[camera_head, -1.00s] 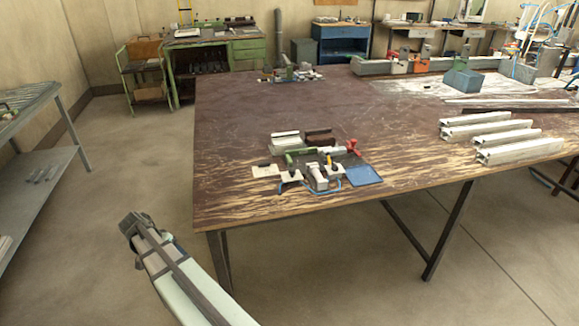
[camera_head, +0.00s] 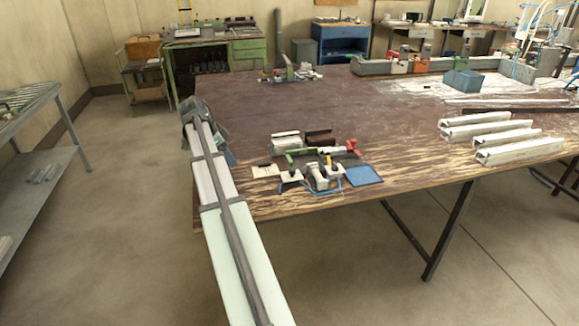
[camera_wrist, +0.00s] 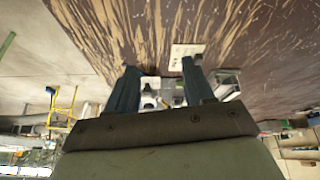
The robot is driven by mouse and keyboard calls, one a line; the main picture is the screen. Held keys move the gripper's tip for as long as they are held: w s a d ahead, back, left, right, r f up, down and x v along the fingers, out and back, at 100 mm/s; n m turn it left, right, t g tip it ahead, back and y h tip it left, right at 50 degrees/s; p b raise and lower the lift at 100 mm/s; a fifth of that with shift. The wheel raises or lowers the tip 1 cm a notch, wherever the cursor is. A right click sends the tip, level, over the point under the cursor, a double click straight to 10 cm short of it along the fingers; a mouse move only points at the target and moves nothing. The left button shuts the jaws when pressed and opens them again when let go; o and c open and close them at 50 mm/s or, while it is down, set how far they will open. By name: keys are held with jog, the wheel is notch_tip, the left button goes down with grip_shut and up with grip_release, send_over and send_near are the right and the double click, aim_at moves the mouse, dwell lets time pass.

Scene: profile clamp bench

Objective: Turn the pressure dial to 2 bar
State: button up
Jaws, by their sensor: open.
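The clamp fixture (camera_head: 318,172) sits near the front edge of the brown table, with a green bar, a red part (camera_head: 351,146), a small yellow part and pale plates. I cannot pick out the pressure dial or its reading; the parts are too small. My gripper (camera_head: 230,157) is left of the fixture, over the table's left part, mostly hidden behind my forearm. In the wrist view my gripper (camera_wrist: 159,68) has its two blue fingers apart. A pale plate with dark marks (camera_wrist: 186,53) shows beyond the fingertips. White and grey parts (camera_wrist: 150,94) show between the fingers, apparently untouched.
A blue pad (camera_head: 364,175) lies right of the fixture. Pale metal profiles (camera_head: 490,135) lie further right. A blue block (camera_head: 463,80) and a long clamp rail stand at the back right. The table's middle (camera_head: 260,105) is clear. A grey shelf (camera_head: 40,150) stands at far left.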

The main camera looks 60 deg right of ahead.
aim_at(292, 170)
jog(key=s+d+r+m+y, duration=0.2)
jog(key=s+d+r+m, duration=0.35)
jog(key=s+d, duration=0.55)
jog(key=x, duration=0.4)
jog(key=s+x, duration=0.1)
jog(key=x, duration=0.8)
jog(key=shift+s+a+r, duration=0.1)
jog(key=shift+s+r, duration=0.15)
jog(key=shift+s, duration=0.15)
grip_shut()
